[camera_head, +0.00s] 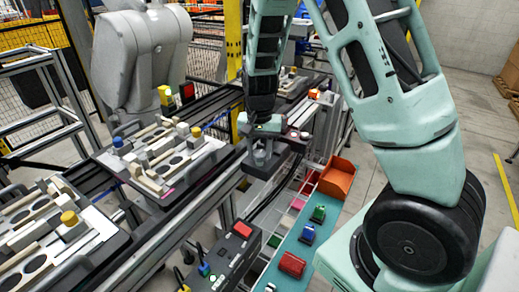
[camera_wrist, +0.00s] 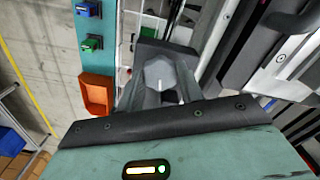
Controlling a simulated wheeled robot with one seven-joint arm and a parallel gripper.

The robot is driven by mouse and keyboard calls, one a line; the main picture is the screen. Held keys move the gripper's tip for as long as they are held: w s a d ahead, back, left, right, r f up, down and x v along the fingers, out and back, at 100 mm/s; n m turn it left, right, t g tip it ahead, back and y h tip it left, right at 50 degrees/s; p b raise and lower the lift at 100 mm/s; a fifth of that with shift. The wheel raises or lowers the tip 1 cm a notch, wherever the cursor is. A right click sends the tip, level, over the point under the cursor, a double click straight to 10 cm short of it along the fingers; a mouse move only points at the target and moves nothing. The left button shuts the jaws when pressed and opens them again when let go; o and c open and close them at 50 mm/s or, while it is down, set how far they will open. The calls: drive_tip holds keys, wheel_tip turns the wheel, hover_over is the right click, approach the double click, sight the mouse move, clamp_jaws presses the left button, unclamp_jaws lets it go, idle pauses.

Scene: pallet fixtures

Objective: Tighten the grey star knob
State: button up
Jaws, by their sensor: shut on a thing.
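The grey star knob (camera_wrist: 158,72) is between the fingers of my gripper (camera_wrist: 160,82) in the wrist view. It is a pale grey faceted piece with a thin white line on it. My gripper is shut on it, with a finger on each side. In the head view my gripper (camera_head: 264,152) points down beside the conveyor rail, at the picture's middle. The knob is small and mostly hidden by the fingers there. I cannot tell how far the knob is turned.
Pallets with wooden strips and round discs, one (camera_head: 165,150) at centre left, lie on the conveyor. A teal shelf (camera_head: 275,275) with coloured blocks and an orange bin (camera_head: 337,180) stand right of my gripper. A dark box with a red button (camera_head: 242,229) sits nearer. A white machine (camera_head: 140,55) stands behind.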

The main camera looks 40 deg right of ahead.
sight(259, 153)
drive_tip(key=shift+r+m+p, duration=0.2)
drive_tip(key=shift+m+p, duration=0.1)
drive_tip(key=shift+f+m, duration=0.15)
drive_tip(key=shift+m, duration=0.25)
drive_tip(key=o, duration=1)
wheel_tip(259, 153, up, 17)
drive_tip(key=shift+r, duration=0.2)
